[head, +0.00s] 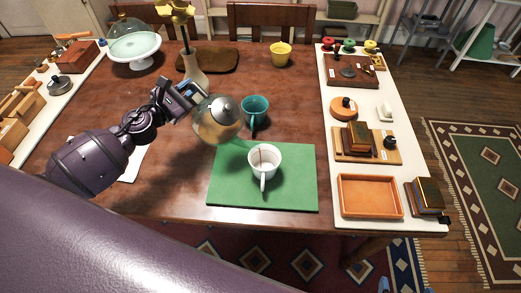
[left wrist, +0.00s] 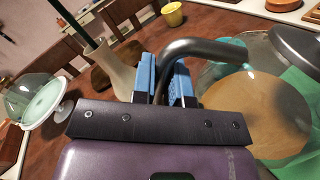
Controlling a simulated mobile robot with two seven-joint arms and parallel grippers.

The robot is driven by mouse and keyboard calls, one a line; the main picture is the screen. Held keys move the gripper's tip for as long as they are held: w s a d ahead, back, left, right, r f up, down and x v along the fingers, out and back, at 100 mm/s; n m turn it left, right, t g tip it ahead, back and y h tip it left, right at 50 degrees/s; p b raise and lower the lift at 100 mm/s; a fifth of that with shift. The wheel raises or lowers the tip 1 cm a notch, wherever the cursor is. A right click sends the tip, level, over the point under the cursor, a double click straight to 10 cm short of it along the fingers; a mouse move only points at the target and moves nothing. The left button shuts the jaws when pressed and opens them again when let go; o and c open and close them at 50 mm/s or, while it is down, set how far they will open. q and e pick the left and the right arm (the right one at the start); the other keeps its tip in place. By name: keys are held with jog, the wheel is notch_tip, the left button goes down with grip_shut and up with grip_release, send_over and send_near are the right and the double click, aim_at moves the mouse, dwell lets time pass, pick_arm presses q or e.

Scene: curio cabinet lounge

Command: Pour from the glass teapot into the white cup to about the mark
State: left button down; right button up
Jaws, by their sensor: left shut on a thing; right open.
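The glass teapot (head: 219,124) has a grey metal lid and amber liquid inside. My left gripper (head: 187,92) is shut on its dark curved handle, which shows between the blue finger pads in the left wrist view (left wrist: 166,82). The teapot (left wrist: 250,110) appears to be held above the table, left of and behind the white cup. My right gripper is not in view.
A teal cup (head: 256,105) stands just right of the teapot, behind the mat. A yellow cup (head: 281,55) and a pale vase (head: 193,68) are farther back. A glass-domed cake stand (head: 134,48) is at back left. An orange tray (head: 369,196) lies right of the mat.

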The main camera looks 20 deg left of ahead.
aim_at(191, 82)
pick_arm(q)
jog(key=shift+s+d+r+p, duration=0.1)
jog(key=shift+d+r+p, duration=0.1)
jog(key=shift+r+p, duration=0.3)
pick_arm(e)
jog(key=shift+w+d+r, duration=0.1)
jog(key=shift+w+r, duration=0.1)
jog(key=shift+r, duration=0.55)
pick_arm(q)
jog(key=shift+r, duration=0.15)
pick_arm(e)
jog(key=shift+r, duration=0.15)
pick_arm(q)
jog(key=shift+d+r+m+p, duration=0.2)
jog(key=shift+r+m+p, duration=0.1)
jog(key=shift+m+p, duration=0.15)
pick_arm(e)
jog(key=shift+w+r, duration=0.15)
jog(key=shift+r, duration=0.4)
pick_arm(q)
jog(key=shift+d+r+p, duration=0.15)
jog(key=shift+r+p, duration=0.15)
jog(key=shift+p, duration=0.05)
pick_arm(e)
jog(key=shift+w+r, duration=0.15)
jog(key=shift+r, duration=0.3)
